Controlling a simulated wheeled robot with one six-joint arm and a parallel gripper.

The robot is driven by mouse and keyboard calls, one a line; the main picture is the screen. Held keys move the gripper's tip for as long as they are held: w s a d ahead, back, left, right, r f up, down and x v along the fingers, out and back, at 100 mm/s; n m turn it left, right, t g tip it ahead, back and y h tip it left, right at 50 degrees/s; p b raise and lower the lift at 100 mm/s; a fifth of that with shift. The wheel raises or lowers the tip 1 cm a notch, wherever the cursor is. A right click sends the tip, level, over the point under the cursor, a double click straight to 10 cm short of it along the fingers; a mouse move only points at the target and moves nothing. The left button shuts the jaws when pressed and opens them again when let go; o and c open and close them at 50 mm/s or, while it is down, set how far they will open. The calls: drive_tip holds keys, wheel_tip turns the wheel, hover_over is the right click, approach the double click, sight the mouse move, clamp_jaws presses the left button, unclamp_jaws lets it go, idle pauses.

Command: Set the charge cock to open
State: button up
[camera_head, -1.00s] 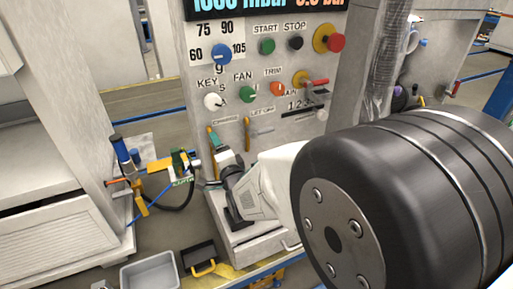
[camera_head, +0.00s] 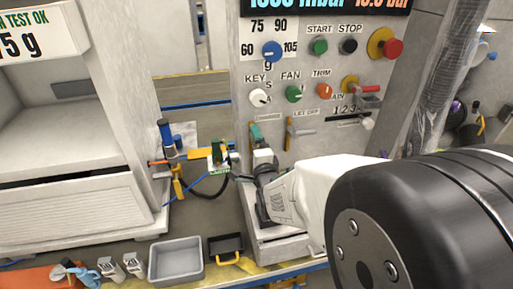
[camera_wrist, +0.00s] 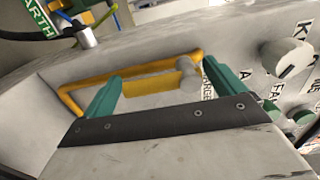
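The charge cock (camera_wrist: 148,86) is a yellow lever with a grey round hub on the grey panel, and part of a CHARGE label shows beside it in the wrist view. My gripper (camera_wrist: 160,90) has two green fingers spread apart, one toward each end of the lever; the lever shows between them. I cannot tell whether either finger touches it. In the head view my gripper (camera_head: 257,142) is at the panel under the charge label, and the fingers and wrist mostly hide the cock.
The let-off cock (camera_head: 289,134) hangs just right of my gripper. Knobs and buttons, such as the green fan knob (camera_head: 294,93), sit above. A hose with a blue-handled fitting (camera_head: 167,139) is to the left. A grey bin (camera_head: 175,262) and black tray (camera_head: 226,246) lie below.

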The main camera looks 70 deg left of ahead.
drive_tip(key=shift+w, duration=0.15)
drive_tip(key=shift+d+r, duration=0.1)
drive_tip(key=shift+d, duration=0.15)
drive_tip(key=d, duration=0.7)
drive_tip(key=shift+s+d, duration=0.2)
drive_tip(key=shift+s, duration=0.2)
